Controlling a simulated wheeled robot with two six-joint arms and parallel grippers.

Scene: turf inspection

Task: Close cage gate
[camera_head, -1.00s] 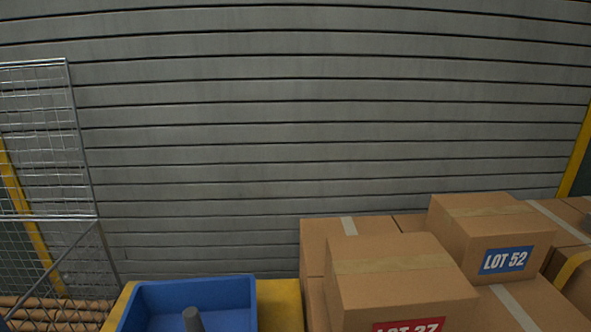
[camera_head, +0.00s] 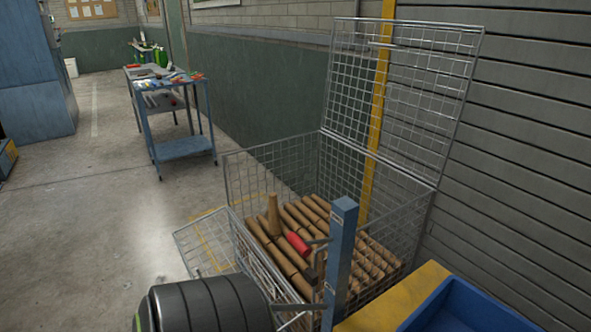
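The wire mesh cage (camera_head: 232,181) stands in the middle right of the head view. One large mesh panel (camera_head: 337,95) stands upright above its back edge, so the top is open. A smaller mesh flap (camera_head: 200,240) at the front left leans outward from the cage, folded open. The cage holds several brown cylindrical pieces (camera_head: 262,242), one standing upright (camera_head: 273,214), and a red piece (camera_head: 297,242). Which panel is the gate I cannot tell for certain. Neither of my grippers shows.
A blue post (camera_head: 340,262) partly hides the cage's near side. A dark ribbed cylinder (camera_head: 205,305) stands before it. A blue bin (camera_head: 470,305) sits on a yellow surface (camera_head: 400,298) at lower right. A blue cart (camera_head: 185,147) with tools stands behind.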

